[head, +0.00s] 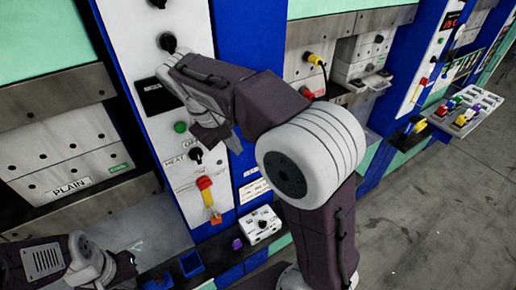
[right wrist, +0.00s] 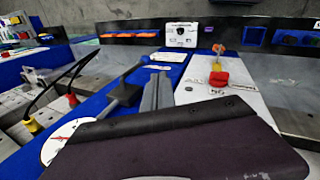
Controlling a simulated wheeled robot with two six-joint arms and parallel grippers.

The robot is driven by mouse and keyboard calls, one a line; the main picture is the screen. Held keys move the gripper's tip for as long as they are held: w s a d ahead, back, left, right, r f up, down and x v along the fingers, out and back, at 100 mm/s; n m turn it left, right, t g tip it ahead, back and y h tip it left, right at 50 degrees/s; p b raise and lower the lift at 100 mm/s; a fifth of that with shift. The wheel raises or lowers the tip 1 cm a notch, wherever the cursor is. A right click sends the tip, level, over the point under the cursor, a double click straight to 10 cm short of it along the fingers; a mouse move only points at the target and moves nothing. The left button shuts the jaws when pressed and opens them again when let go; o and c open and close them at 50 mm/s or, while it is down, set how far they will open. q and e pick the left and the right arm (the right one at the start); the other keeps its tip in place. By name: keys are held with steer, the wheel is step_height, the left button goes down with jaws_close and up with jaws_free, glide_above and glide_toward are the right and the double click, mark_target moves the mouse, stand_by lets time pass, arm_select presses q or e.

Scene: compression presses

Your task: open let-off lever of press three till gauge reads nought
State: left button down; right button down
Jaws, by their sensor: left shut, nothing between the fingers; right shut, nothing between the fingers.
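My right gripper (head: 212,137) is shut and close in front of the near press's white control panel (head: 158,130), beside its blue column. In the right wrist view a pale dial gauge with red marks (right wrist: 62,140) is partly covered by my own dark link; its reading cannot be made out. A dark, flat-ended lever (right wrist: 122,94) lies over the blue column beside a grey finger of my right gripper (right wrist: 157,92). I cannot tell whether they touch. In the head view my arm hides lever and gauge. My left gripper (head: 126,268) is shut and empty at lower left.
A red-and-yellow handle (head: 207,195) sits low on the panel, below a green button (head: 180,127). A white box with a knob (head: 260,225) stands on the ledge. A "PLAIN" plate (head: 68,188) is at left. A neighbouring press tray (head: 465,112) juts out; open floor lies at right.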

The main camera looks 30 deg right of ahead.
steer(key=w+d+f+p, duration=0.2)
steer(key=d+f, duration=0.5)
steer(key=f, duration=0.2)
steer(key=shift+w+d+f, duration=0.25)
steer(key=shift+d+f, duration=0.1)
steer(key=shift+d, duration=0.05)
steer(key=shift+w+f, duration=0.1)
steer(key=shift+d+f+h+b, duration=0.1)
steer(key=shift+h+b, duration=0.3)
steer(key=shift+b, duration=0.15)
